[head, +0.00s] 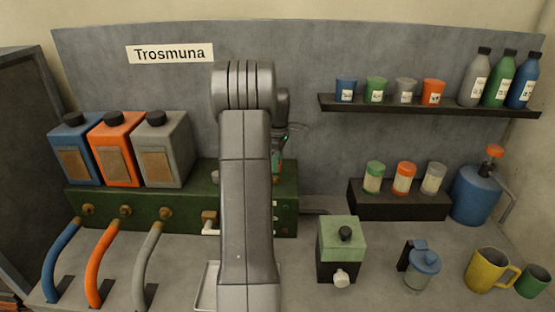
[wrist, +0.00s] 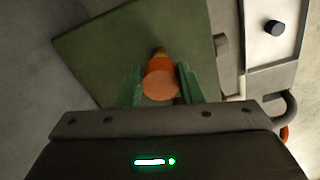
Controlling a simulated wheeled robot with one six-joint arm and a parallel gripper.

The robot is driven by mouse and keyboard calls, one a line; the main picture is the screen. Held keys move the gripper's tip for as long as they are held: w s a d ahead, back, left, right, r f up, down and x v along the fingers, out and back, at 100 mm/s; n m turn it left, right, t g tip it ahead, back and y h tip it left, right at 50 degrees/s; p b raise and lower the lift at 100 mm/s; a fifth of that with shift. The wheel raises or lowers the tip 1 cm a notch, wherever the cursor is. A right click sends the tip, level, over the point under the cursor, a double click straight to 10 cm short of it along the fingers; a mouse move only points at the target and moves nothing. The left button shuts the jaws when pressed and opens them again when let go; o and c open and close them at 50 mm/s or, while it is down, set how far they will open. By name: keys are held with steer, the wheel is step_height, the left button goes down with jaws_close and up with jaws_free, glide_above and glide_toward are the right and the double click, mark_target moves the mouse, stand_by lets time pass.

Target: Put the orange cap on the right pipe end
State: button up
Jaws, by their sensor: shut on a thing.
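The orange cap (wrist: 161,82) sits between the two green fingers of my gripper (wrist: 160,88) in the wrist view, and the gripper is shut on it. A brass-coloured pipe end (wrist: 160,52) shows just past the cap, against the dark green box (wrist: 110,50). The cap and pipe end are in line in this view; I cannot tell whether they touch. In the head view the green box (head: 140,200) stands along the wall. My arm hides the cap and most of my gripper there. The right pipe end cannot be made out in the head view.
Blue (head: 62,262), orange (head: 97,262) and grey (head: 148,255) hoses run from the box's left front. Three canisters (head: 118,150) stand on it. A green-and-black dispenser (head: 341,250), jug (head: 420,268) and mugs (head: 487,270) stand right. A shelf (head: 430,107) hangs above.

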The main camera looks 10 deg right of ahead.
steer(key=shift+f+b, duration=1.15)
steer(key=shift+f, duration=1.35)
steer(key=o, duration=1)
steer(key=shift+o, duration=0.2)
step_height(320, 180, up, 14)
steer(key=shift+f+b, duration=0.1)
steer(key=shift+b, duration=0.65)
